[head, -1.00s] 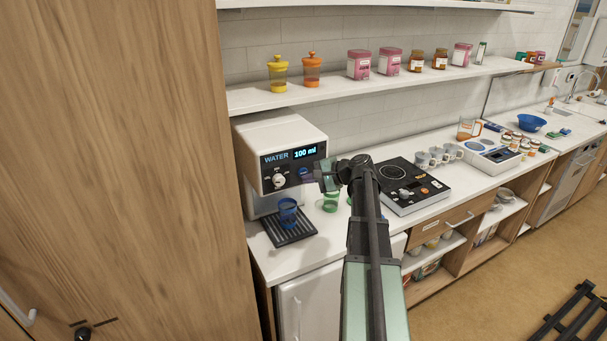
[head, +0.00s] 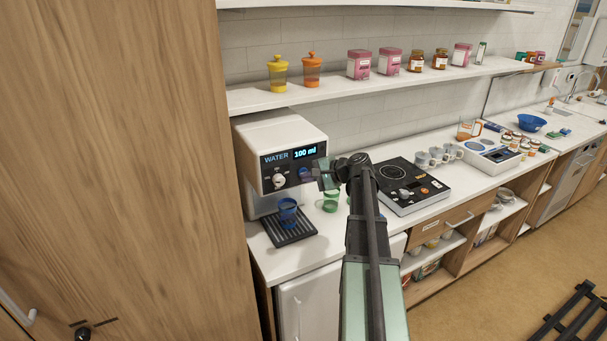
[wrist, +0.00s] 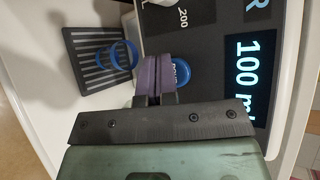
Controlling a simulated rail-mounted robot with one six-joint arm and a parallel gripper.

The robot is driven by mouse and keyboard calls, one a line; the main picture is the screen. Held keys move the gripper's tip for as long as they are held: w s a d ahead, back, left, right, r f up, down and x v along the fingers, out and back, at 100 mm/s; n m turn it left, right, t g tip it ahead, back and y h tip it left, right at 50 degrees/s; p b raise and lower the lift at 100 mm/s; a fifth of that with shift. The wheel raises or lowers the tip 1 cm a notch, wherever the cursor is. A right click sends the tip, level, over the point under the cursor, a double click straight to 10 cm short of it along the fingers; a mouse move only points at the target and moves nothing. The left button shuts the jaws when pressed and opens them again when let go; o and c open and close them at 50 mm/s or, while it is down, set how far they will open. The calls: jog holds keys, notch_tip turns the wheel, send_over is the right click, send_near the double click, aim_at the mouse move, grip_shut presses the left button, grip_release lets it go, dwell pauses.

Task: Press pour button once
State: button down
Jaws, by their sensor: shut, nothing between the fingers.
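The white water dispenser (head: 285,139) stands at the left end of the counter, and its display (head: 305,153) reads 100 ml. The round blue pour button (wrist: 183,74) is on its dark front panel, partly hidden behind my fingers. My gripper (wrist: 156,73) is shut and empty, its purple fingertips at the button's edge in the wrist view; I cannot tell whether they touch it. In the head view my gripper (head: 308,175) is close in front of the panel, right of the dial (head: 279,181). A blue cup (head: 288,212) stands on the drip tray (head: 291,239) below.
Green cups (head: 331,201) stand right of the dispenser, beneath my wrist. A black cooktop (head: 411,187) and grey mugs (head: 437,155) are further right. A shelf (head: 400,83) with jars runs above. A tall wooden panel (head: 115,170) closes off the left.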

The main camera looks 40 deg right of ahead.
jog(key=shift+w+d, duration=0.1)
jog(key=shift+w, duration=0.3)
dwell(0.3)
jog(key=shift+s, duration=0.85)
jog(key=s, duration=0.2)
jog(key=s+a, duration=0.1)
jog(key=s, duration=0.2)
dwell(0.8)
